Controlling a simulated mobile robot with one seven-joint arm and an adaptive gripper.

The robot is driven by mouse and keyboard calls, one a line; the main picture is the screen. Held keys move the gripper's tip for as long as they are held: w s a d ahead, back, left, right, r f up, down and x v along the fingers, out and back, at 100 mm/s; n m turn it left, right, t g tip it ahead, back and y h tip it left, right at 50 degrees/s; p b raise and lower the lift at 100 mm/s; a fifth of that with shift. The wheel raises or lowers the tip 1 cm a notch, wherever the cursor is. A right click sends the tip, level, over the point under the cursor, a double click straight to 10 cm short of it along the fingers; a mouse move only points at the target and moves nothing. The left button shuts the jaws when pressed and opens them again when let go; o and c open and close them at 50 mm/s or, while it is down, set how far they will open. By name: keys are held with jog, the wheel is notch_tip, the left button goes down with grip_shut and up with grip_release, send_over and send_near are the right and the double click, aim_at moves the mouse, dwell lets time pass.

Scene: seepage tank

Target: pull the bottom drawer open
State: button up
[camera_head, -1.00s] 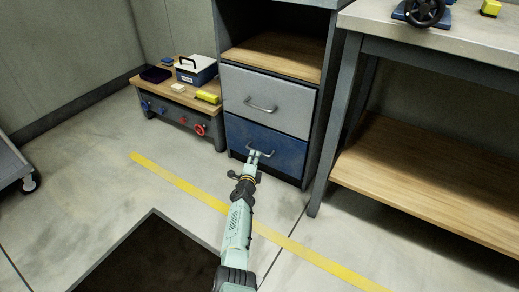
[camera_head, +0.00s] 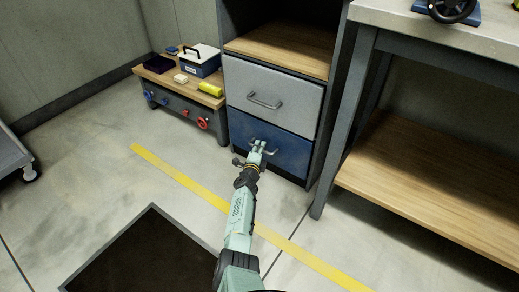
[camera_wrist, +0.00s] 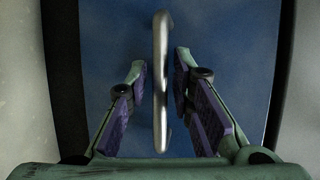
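The bottom drawer (camera_head: 284,153) is the blue front at the base of the grey cabinet, below a grey drawer. It looks closed. Its metal bar handle (camera_wrist: 161,75) runs top to bottom in the wrist view, between my two fingers. My gripper (camera_head: 258,147) is at the handle in the head view. In the wrist view my gripper (camera_wrist: 161,78) is open, with purple pads on either side of the handle. A gap shows between the left pad and the bar. The right pad is closer to it, and I cannot tell if it touches.
The grey upper drawer (camera_head: 269,99) sits above, closed. A low wooden bench (camera_head: 183,88) with boxes and a yellow cylinder stands left. A workbench (camera_head: 430,190) stands right. A dark framed floor opening (camera_head: 150,255) lies at front left. Floor before the drawer is clear.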

grip_shut()
dwell(0.5)
jog(key=shift+s, duration=0.1)
